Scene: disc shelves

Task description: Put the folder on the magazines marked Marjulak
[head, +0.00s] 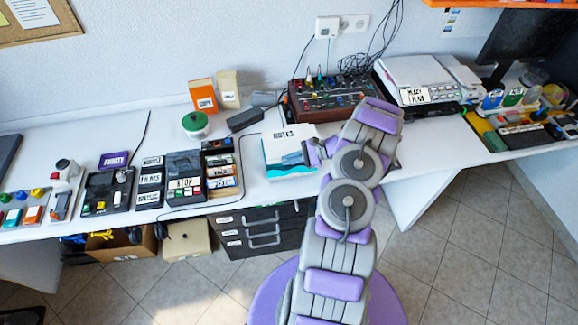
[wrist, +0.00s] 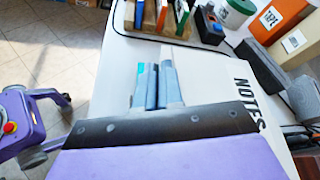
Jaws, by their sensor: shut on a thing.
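The white folder (head: 277,143) marked NOTES, with a teal lower part, is on or just above the middle of the white desk. It also shows in the wrist view (wrist: 205,70), partly hidden by my gripper. My gripper (head: 290,159) is shut on the folder; its fingers (wrist: 159,82) lie across the folder's pale face in the wrist view. I cannot tell whether the folder touches the desk. A flat white stack (head: 410,72) with a handwritten label stands further right at the back. Its lettering is too small to read surely; it may be the marked magazines.
A dark red mixer (head: 335,98) with cables stands behind the folder. A green-lidded tub (head: 195,124), an orange box (head: 203,95) and a black device (head: 245,119) stand left of it. Labelled trays fill the left desk. Bare desk (head: 440,140) lies right of my arm.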

